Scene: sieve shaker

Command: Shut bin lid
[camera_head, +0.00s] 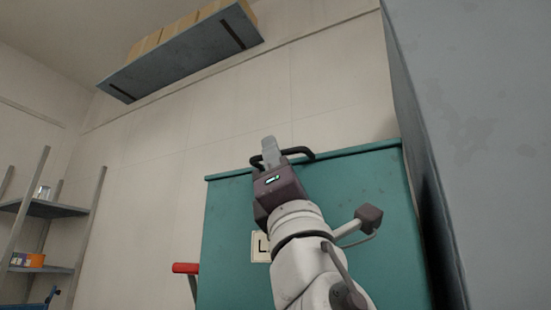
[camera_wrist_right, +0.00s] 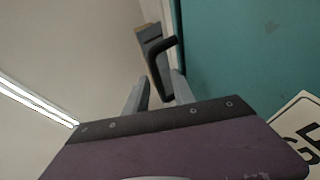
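The teal bin lid (camera_head: 370,200) stands raised, its broad face towards me and its top edge running below the wall shelf. A black bar handle (camera_head: 300,152) sits at its top edge. My right gripper (camera_head: 269,143) reaches up in front of the lid to the handle. In the right wrist view the teal lid (camera_wrist_right: 250,50) fills the right side. There the two grey fingers of my right gripper (camera_wrist_right: 160,88) stand apart, with the black handle (camera_wrist_right: 157,68) showing between and beyond them. Contact cannot be made out. My left gripper is not in view.
A pale label (camera_head: 260,246) is on the lid. A wall shelf with boxes (camera_head: 180,58) hangs above. A large grey cabinet-like body (camera_head: 480,130) stands close on the right. A red grip (camera_head: 186,268) is left of the lid. A rack (camera_head: 45,208) stands far left.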

